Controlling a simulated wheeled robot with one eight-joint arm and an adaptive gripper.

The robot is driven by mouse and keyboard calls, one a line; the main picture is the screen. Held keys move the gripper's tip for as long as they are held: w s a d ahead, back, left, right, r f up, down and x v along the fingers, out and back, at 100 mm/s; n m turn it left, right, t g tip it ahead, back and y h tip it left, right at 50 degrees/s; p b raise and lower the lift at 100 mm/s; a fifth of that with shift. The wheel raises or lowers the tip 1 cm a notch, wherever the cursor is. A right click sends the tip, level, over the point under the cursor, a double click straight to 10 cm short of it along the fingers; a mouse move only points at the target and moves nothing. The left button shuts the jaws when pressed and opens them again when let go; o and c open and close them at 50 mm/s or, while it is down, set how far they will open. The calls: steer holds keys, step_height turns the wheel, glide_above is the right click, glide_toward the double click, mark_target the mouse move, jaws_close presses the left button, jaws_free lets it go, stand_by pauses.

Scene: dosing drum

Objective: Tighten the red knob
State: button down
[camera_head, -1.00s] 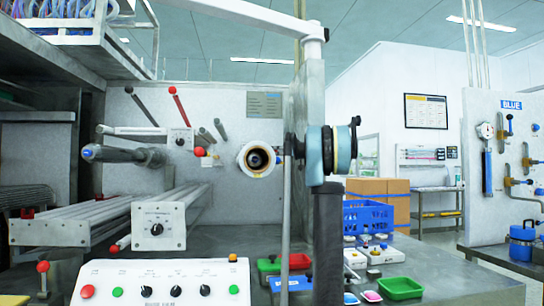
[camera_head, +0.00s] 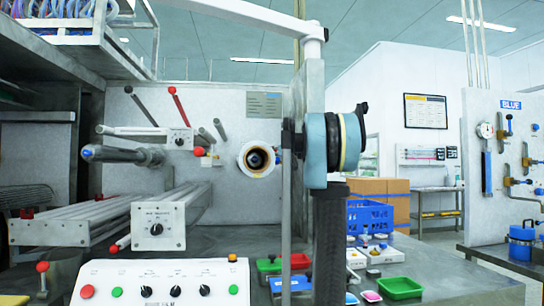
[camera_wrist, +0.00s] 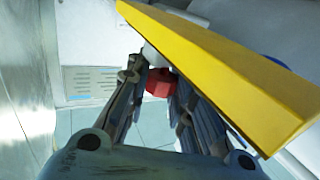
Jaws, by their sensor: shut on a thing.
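The red knob (camera_wrist: 158,83) shows in the wrist view between the two fingers of my gripper (camera_wrist: 157,92). The fingers are closed in on it from both sides. A white rounded part (camera_wrist: 154,56) sits just beyond the knob. In the head view my arm's blue-and-black wrist (camera_head: 335,145) fills the middle. My fingers and the held knob cannot be made out in that view.
A yellow bar (camera_wrist: 220,70) crosses the wrist view close above the fingers. In the head view a grey machine panel (camera_head: 225,200) with levers stands left, a control box (camera_head: 160,285) in front. Coloured trays and a blue crate (camera_head: 369,215) lie right.

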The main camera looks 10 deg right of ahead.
steer(key=shift+d, duration=0.1)
steer(key=c, duration=1.4)
jaws_free()
steer(key=shift+s, duration=0.1)
steer(key=v, duration=1.1)
steer(key=shift+s+d, duration=0.2)
steer(key=shift+s, duration=0.05)
steer(key=shift+f, duration=0.1)
